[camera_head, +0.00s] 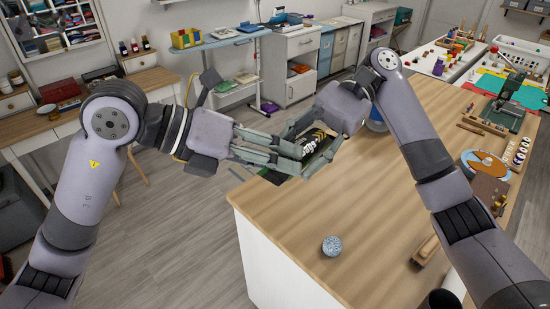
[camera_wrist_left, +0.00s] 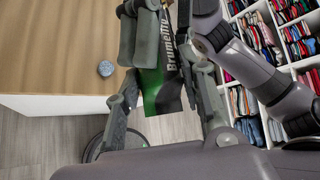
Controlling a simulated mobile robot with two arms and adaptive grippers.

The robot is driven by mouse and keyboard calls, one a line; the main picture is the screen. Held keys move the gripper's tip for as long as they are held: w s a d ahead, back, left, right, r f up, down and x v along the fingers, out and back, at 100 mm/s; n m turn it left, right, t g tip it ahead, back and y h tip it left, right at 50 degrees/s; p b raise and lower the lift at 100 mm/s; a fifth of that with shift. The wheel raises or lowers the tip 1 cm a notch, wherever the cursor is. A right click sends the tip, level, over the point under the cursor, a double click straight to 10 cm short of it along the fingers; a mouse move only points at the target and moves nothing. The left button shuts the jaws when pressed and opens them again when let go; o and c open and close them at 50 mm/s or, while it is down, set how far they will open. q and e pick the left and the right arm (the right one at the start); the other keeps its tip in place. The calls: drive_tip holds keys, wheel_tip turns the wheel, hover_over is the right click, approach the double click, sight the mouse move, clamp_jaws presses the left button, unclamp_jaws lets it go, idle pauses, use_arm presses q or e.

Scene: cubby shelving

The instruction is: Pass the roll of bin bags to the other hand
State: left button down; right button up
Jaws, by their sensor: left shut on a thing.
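The roll of bin bags (camera_head: 313,141) is dark with white lettering. In the left wrist view the roll (camera_wrist_left: 152,88) also shows a green part and lettering along its length. My left gripper (camera_head: 290,152) is shut on the roll, its fingers coming in from the left. My right gripper (camera_head: 307,132) reaches in from the upper right, with its fingers at the same roll and overlapping the left fingers in the picture. Whether the right fingers press on the roll is hidden.
The wooden table (camera_head: 300,215) has a clear front left area with a speckled blue-grey ball (camera_head: 331,246). Grey floor (camera_head: 190,240) is open at left.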

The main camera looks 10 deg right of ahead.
drive_tip(key=o, duration=0.3)
drive_tip(key=shift+o, duration=0.2)
drive_tip(key=v, duration=1.2)
drive_tip(key=shift+f, duration=0.15)
